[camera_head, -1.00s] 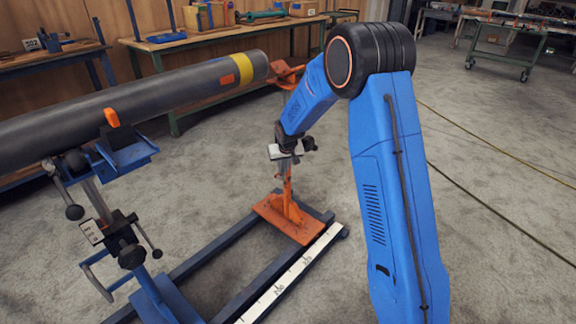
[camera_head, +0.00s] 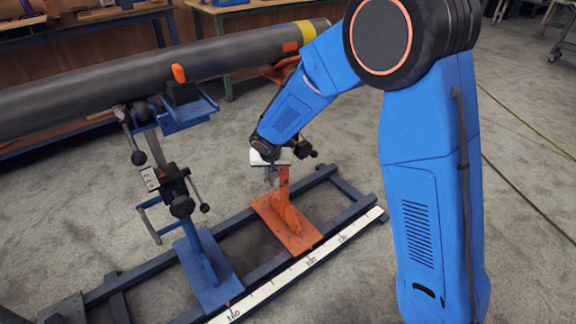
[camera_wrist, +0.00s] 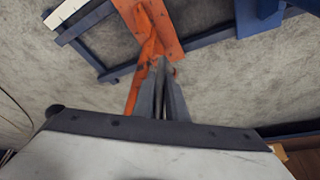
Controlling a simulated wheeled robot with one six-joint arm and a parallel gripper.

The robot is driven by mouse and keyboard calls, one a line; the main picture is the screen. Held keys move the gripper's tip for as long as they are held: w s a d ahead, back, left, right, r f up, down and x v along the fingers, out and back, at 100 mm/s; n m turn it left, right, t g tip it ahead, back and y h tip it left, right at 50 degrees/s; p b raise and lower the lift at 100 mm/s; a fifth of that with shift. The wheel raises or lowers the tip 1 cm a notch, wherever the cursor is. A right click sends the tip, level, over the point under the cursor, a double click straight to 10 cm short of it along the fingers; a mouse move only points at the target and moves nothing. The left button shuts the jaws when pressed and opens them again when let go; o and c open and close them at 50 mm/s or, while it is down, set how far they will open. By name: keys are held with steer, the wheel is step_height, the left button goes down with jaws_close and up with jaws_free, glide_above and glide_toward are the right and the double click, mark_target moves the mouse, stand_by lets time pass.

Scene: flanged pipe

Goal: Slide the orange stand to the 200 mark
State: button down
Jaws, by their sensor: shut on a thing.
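The orange stand (camera_head: 284,222) stands on the dark blue rail frame (camera_head: 356,198), its base plate beside the white scale strip (camera_head: 283,277). The strip has black marks; one near the base plate seems to read 200, and one at the lower left reads 160. My gripper (camera_head: 272,180) is at the stand's upright post. The wrist view shows the fingers (camera_wrist: 161,88) shut on the orange post (camera_wrist: 143,70). The orange head of the stand (camera_head: 279,70) shows under the pipe end, partly hidden by my arm.
A blue stand (camera_head: 206,262) is on the same rails to the left. A grey pipe (camera_head: 130,80) with a yellow band lies above both stands. A black clamp lever (camera_head: 304,149) sticks out by my gripper. Workbenches line the back; the floor at right is open.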

steer(key=shift+s+a, duration=0.55)
steer(key=shift+a, duration=0.15)
steer(key=shift+s+a, duration=0.5)
steer(key=shift+a, duration=0.2)
steer(key=c, duration=1.8)
jaws_free()
steer(key=shift+o, duration=0.2)
steer(key=shift+r, duration=0.15)
steer(key=v, duration=1.7)
steer(key=shift+a+r, duration=0.1)
